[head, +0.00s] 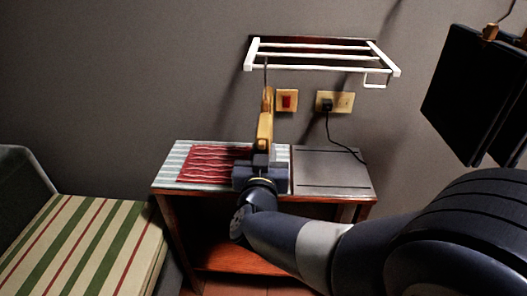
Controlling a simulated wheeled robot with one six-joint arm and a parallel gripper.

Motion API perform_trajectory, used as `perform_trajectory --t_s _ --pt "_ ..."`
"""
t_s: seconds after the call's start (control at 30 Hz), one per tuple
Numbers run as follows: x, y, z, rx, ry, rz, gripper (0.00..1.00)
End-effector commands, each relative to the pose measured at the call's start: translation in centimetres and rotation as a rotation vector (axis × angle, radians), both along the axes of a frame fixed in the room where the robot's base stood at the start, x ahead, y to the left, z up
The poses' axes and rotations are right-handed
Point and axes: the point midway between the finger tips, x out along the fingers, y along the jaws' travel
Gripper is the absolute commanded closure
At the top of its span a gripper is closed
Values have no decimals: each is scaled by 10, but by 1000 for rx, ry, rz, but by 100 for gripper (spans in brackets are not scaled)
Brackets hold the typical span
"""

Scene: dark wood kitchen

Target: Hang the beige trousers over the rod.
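A narrow tan item, which looks like the beige trousers (264,132) seen edge-on, stands up from my gripper (262,157). A thin grey hook-like stem (266,74) rises from its top and overlaps the front of the white rack. My gripper appears shut on the lower end of the item, though its fingertips are mostly hidden. The white wall rack with several rods (318,57) is above and behind. I cannot tell whether the stem touches a rod.
Dark garments (468,90) hang from a wooden clip hanger (490,33) at upper right. Below the rack stands a wooden table (166,190) with a red patterned cloth (212,164). A switch (287,101) and a plugged socket (335,102) are on the wall. A striped seat (80,245) is at left.

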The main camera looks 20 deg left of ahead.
Motion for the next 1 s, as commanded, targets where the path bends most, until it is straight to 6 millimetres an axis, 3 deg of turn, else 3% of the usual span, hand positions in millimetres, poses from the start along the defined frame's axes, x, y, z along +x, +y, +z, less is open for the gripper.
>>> perform_trajectory --t_s 0.47,0.5,0.8,1.0 --pt "0 0 -4 3 -2 -1 100" --pt "0 0 -4 3 -2 -1 71" --pt "0 0 -5 1 -1 0 47" --pt "0 0 -7 -1 3 0 47"
